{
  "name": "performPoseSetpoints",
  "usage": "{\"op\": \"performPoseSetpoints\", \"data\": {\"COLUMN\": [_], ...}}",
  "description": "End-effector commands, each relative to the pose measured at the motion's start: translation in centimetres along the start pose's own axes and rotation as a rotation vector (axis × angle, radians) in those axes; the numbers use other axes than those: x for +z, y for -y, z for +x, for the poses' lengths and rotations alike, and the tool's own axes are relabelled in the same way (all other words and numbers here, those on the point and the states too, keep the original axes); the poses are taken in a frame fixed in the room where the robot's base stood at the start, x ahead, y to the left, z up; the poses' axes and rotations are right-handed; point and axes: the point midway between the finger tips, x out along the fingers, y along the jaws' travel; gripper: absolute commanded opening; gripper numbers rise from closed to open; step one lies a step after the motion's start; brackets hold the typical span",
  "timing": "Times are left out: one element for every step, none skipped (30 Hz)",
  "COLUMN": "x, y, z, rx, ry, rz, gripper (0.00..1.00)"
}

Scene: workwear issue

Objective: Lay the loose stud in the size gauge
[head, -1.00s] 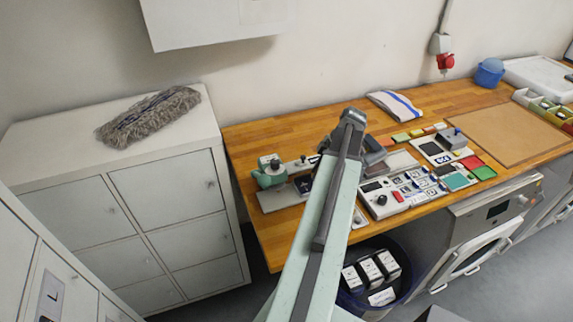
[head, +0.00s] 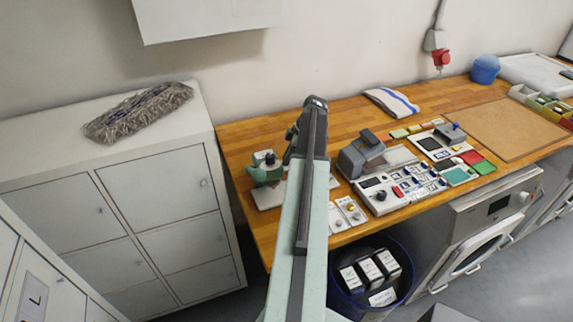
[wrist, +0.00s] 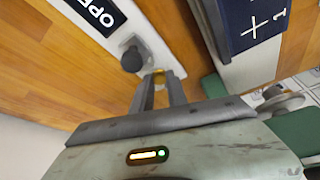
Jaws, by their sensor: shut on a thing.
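My gripper (wrist: 160,90) is shut, with a small gold piece, the loose stud (wrist: 162,72), between its fingertips in the wrist view. Only part of the stud shows. Just left of the tips, a dark round knob (wrist: 132,60) sits on a white plate (wrist: 82,44) with partly cut-off lettering. In the head view my arm hides the gripper tips and the stud. I cannot tell for sure which thing is the size gauge. Two small pale tiles (head: 337,222) with a grey and a gold round piece lie right of my arm.
A dark blue block (wrist: 250,22) with white marks stands close right of the fingers. A green press (head: 264,172) is left of my arm. A grey device (head: 362,155) and a panel with buttons (head: 385,198) are to the right.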

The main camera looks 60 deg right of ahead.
Motion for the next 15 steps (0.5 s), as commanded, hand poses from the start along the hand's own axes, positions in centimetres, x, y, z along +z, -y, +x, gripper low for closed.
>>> {"op": "performPoseSetpoints", "data": {"x": [0.06, 0.0, -0.03, -0.04, -0.04, -0.04, -0.01, 0.04, 0.1, 0.06, 0.03, 0.02, 0.02, 0.02, 0.02], "y": [0.0, 0.01, 0.01, 0.01, 0.01, 0.02, 0.02, 0.02, 0.02, 0.02, 0.02, 0.02, 0.02, 0.02, 0.02], "z": [0.16, 0.02, -0.06, -0.07, -0.08, -0.05, 0.03, 0.15, 0.32, 0.22, 0.16, 0.15, 0.15, 0.15, 0.15], "rx": [0.0, 0.0, 0.0, 0.0, 0.0, 0.0, 0.0, 0.0, 0.0, 0.0, 0.0, 0.0, 0.0, 0.0, 0.0], "ry": [0.0, 0.0, 0.0, 0.0, 0.0, 0.0, 0.0, 0.0, 0.0, 0.0, 0.0, 0.0, 0.0, 0.0, 0.0], "rz": [0.0, 0.0, 0.0, 0.0, 0.0, 0.0, 0.0, -0.001, -0.001, -0.001, -0.001, -0.001, -0.001, -0.001, -0.001], "gripper": [0.0, 0.0, 0.0, 0.0, 0.0, 0.0, 0.0, 0.0, 0.0, 0.24, 0.33, 0.4, 0.4, 0.4, 0.4]}}
